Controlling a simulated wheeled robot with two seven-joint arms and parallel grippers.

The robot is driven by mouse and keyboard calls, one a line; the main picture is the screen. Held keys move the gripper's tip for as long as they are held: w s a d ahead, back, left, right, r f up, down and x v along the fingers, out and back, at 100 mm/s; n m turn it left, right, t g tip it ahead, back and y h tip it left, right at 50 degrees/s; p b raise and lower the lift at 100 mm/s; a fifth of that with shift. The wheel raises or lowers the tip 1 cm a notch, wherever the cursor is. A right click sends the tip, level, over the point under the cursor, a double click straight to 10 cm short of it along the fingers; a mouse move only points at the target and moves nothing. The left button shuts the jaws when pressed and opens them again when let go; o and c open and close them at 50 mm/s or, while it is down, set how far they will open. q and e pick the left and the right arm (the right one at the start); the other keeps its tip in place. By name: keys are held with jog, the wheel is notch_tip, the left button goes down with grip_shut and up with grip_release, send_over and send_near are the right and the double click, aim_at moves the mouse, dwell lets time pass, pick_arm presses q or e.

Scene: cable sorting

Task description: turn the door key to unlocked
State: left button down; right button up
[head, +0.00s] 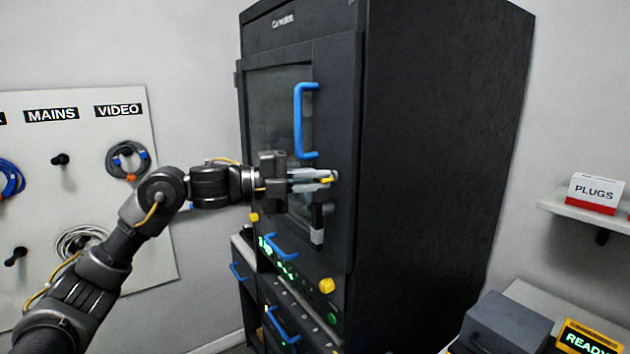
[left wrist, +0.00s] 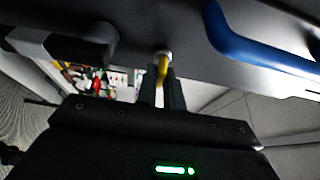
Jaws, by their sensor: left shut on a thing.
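The door key (head: 327,180) is yellow and sits in a pale round lock on the dark cabinet door (head: 340,120). My left gripper (head: 322,180) reaches in from the left and is shut on the key. In the left wrist view the yellow key (left wrist: 162,68) stands between the fingers of the left gripper (left wrist: 164,92), with the lock at its far end. The fingers cover part of the key, and I cannot tell its exact turn angle. The door looks closed. My right gripper is not in view.
A blue door handle (head: 299,120) is just above the gripper, and a dark latch handle with a pale end (head: 318,235) hangs below it. Blue-handled units and a yellow knob (head: 326,286) are lower. A cable board (head: 80,190) hangs at left. A grey box (head: 508,325) stands at lower right.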

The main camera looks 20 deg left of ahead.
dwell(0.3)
pick_arm(q)
jog(key=c, duration=1.5)
grip_release()
jog(key=shift+s+a+f, duration=0.1)
jog(key=shift+a, duration=0.15)
jog(key=shift+b+v, duration=2.1)
jog(key=shift+v, duration=3.05)
